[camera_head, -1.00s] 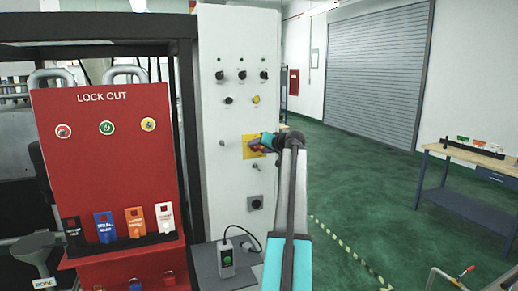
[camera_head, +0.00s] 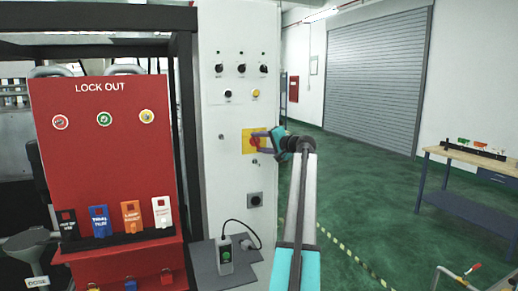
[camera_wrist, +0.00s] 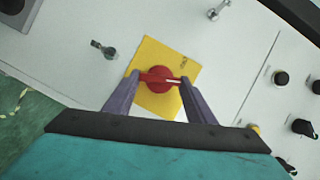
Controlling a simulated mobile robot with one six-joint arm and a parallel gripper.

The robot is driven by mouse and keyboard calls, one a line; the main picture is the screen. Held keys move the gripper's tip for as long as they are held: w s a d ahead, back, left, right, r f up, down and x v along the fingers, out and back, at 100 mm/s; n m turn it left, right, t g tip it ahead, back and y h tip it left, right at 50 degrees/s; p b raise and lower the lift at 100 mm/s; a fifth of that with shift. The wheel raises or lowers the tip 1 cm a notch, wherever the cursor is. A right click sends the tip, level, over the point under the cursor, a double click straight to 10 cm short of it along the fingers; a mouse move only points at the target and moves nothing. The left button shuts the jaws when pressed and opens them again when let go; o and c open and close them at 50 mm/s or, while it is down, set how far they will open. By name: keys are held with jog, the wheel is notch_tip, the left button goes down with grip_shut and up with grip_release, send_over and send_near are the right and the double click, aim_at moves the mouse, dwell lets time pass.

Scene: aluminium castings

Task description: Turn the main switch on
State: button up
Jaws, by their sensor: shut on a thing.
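The main switch is a red rotary knob (camera_wrist: 160,79) on a square yellow plate (camera_wrist: 169,58), set in the white panel. In the head view the red knob (camera_head: 255,141) shows small on its yellow plate (camera_head: 247,150). My gripper (camera_wrist: 159,78) is shut on the red knob, with one purple-grey finger on each end of its handle. In the head view my gripper (camera_head: 260,141) reaches the plate from the right, its two fingers one above the other. The knob's exact on or off position cannot be read.
The white panel (camera_head: 222,180) also carries black knobs (camera_head: 241,69), a yellow button (camera_head: 256,93) and small metal key-like fittings (camera_wrist: 103,50). A red lockout board (camera_head: 100,175) stands left. A grey box with a green button (camera_head: 225,254) sits below.

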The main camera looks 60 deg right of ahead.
jog(key=m+b, duration=0.1)
jog(key=m+t+b, duration=0.1)
jog(key=m, duration=0.1)
jog(key=shift+d+f+m+t, duration=0.1)
jog(key=shift+f+m+t, duration=0.05)
jog(key=shift+m+t, duration=0.15)
dwell(0.4)
jog(key=o, duration=1)
jog(key=shift+o, duration=0.2)
jog(key=shift+s+f, duration=0.1)
jog(key=shift+s, duration=0.05)
jog(key=shift+s, duration=0.25)
jog(key=b+v, duration=0.3)
jog(key=v, duration=1)
